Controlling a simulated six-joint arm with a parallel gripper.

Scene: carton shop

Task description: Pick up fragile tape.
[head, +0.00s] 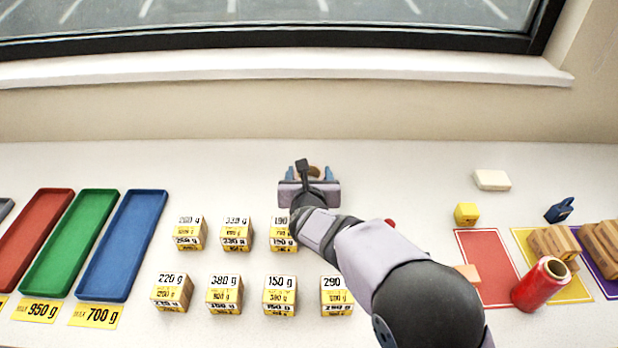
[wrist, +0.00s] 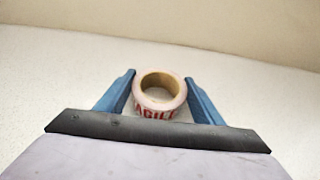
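The fragile tape is a roll (wrist: 160,104) with a brown cardboard core and pale tape with red lettering. In the wrist view it sits between the two blue fingers of my gripper (wrist: 160,92), close to both. In the head view my gripper (head: 309,173) is at the back of the table, with the tape's brown ring (head: 314,171) partly showing between the fingers. The front of the roll is partly hidden by the gripper body in the wrist view. I cannot tell whether the fingers press on it.
Several small labelled cartons (head: 234,233) stand in two rows, close to my arm. Red, green (head: 70,243) and blue trays lie left. Coloured mats (head: 488,268), a red roll (head: 541,284), a yellow block (head: 466,214) and brown boxes are right. The wall is behind the gripper.

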